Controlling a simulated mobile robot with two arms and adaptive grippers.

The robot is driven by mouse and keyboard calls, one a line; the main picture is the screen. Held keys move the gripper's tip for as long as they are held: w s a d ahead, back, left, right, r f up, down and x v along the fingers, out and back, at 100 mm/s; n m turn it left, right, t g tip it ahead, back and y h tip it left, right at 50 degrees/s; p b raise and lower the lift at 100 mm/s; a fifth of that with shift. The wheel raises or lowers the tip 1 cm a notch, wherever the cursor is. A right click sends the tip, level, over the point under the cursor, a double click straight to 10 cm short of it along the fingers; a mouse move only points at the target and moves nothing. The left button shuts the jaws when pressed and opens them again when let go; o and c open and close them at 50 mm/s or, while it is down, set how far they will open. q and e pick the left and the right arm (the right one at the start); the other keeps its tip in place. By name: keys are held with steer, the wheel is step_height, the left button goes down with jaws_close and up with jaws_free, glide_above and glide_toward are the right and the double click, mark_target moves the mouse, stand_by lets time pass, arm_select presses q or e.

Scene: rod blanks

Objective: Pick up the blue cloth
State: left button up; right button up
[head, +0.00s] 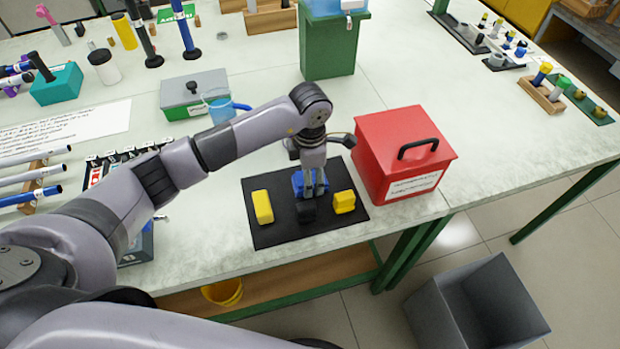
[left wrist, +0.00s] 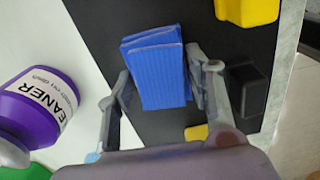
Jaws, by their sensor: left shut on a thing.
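The blue cloth (left wrist: 156,70) is a folded, ribbed block standing between the fingers of my left gripper (left wrist: 157,80) in the left wrist view. One finger presses on each side of it. In the head view my left gripper (head: 309,190) points down over the black mat (head: 275,235), and a strip of the blue cloth (head: 297,180) shows behind its fingers. I cannot tell whether the cloth touches the mat or is a little above it. My right gripper is out of view.
Two yellow blocks (head: 262,206) (head: 344,202) and a black block (head: 306,213) sit on the mat close around the gripper. A red box (head: 405,150) stands just right. A purple cleaner bottle (left wrist: 38,105) lies left in the wrist view. A grey bin (head: 475,310) stands on the floor.

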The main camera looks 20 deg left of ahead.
arm_select(q)
step_height(320, 180, up, 20)
steer(key=b, duration=0.2)
stand_by(0.4)
steer(key=o, duration=0.6)
steer(key=shift+c, duration=0.2)
steer(key=c, duration=0.4)
steer(key=shift+c, duration=0.2)
